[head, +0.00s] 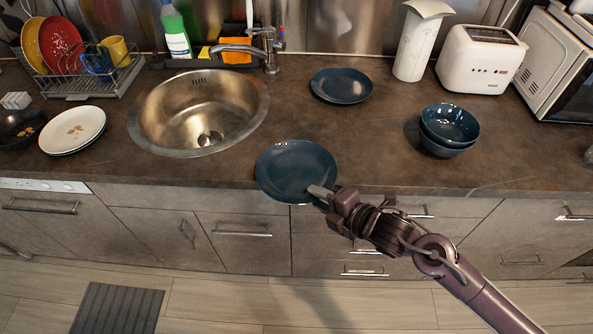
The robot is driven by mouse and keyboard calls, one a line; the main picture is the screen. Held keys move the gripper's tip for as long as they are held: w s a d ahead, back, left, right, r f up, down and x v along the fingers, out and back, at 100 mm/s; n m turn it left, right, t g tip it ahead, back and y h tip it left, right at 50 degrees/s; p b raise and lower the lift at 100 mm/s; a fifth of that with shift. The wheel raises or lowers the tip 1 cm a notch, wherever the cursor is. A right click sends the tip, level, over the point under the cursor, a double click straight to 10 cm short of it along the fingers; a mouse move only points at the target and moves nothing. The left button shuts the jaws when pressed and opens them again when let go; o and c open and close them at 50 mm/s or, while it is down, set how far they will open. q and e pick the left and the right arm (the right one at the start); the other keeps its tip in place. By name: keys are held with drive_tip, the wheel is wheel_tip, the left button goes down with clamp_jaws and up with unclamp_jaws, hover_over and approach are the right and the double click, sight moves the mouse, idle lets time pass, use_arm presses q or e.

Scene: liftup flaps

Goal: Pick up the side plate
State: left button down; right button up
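A dark blue plate (291,168) lies at the front of the counter, and its near edge reaches over the counter's front edge. A second dark blue plate (341,86) lies farther back; I cannot tell for sure which is the side plate. My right gripper (318,192) is at the near right rim of the front plate, with a fingertip overlapping the rim. I cannot see whether its fingers are closed on the rim; the lower finger is hidden. My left gripper is not in view.
The sink (203,108) is left of the plates. Stacked blue bowls (449,126) stand to the right, with a toaster (478,60) and paper roll (418,43) behind. White plates (73,130) and a dish rack (85,75) are at left. Counter between plates and bowls is clear.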

clamp_jaws()
drive_tip(key=shift+r, duration=0.15)
